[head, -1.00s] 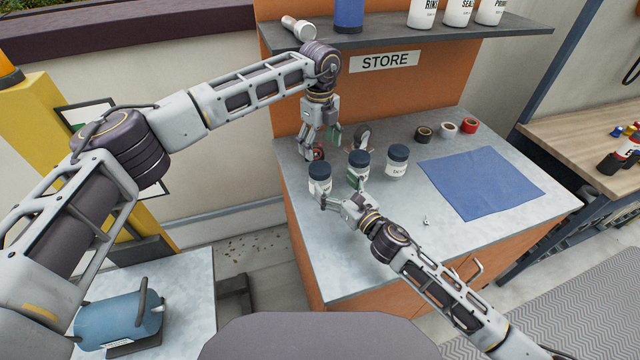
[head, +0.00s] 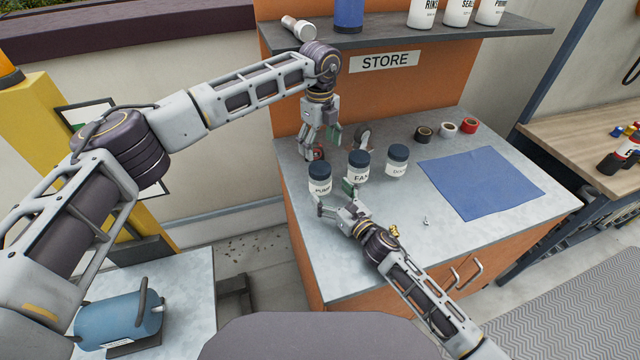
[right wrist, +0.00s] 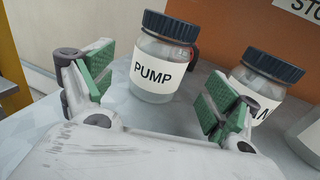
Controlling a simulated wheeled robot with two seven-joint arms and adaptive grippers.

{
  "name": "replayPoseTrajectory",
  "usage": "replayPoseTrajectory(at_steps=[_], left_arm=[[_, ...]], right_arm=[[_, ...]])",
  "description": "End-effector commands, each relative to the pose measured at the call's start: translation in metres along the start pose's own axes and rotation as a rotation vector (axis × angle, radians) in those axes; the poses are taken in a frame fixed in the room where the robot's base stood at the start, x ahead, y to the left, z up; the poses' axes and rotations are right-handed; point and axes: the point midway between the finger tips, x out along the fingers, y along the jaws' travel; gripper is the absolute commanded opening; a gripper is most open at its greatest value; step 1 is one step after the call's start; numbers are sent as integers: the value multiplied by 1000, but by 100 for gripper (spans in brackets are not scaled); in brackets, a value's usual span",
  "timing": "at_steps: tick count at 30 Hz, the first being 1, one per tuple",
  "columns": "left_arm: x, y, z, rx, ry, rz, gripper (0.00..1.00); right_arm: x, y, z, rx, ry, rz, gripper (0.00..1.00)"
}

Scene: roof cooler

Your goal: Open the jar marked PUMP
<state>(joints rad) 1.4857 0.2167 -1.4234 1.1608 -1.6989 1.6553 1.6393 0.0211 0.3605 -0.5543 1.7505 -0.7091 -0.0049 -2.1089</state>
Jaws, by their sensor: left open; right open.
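The jar marked PUMP (head: 320,183) stands upright on the grey counter, leftmost in a row of jars, with its dark ribbed lid (head: 320,169) on. In the right wrist view the PUMP jar (right wrist: 156,68) stands ahead, between the lines of the two green-padded fingers. My right gripper (head: 335,198) is open and empty, just in front of the PUMP jar and apart from it; its open fingers also show in the right wrist view (right wrist: 155,92).
Tape rolls (head: 447,128) and a blue cloth (head: 480,183) lie to the right. A shelf (head: 420,40) overhangs the back.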

Motion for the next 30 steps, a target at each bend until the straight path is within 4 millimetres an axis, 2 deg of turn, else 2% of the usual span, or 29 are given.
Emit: replayPoseTrajectory(at_steps=[18,30], left_arm=[[0,0,0,0,0,0,77],[0,0,0,0,0,0,77]], right_arm=[[50,0,1,0,-1,0,89],[59,0,1,-1,0,0,89]])
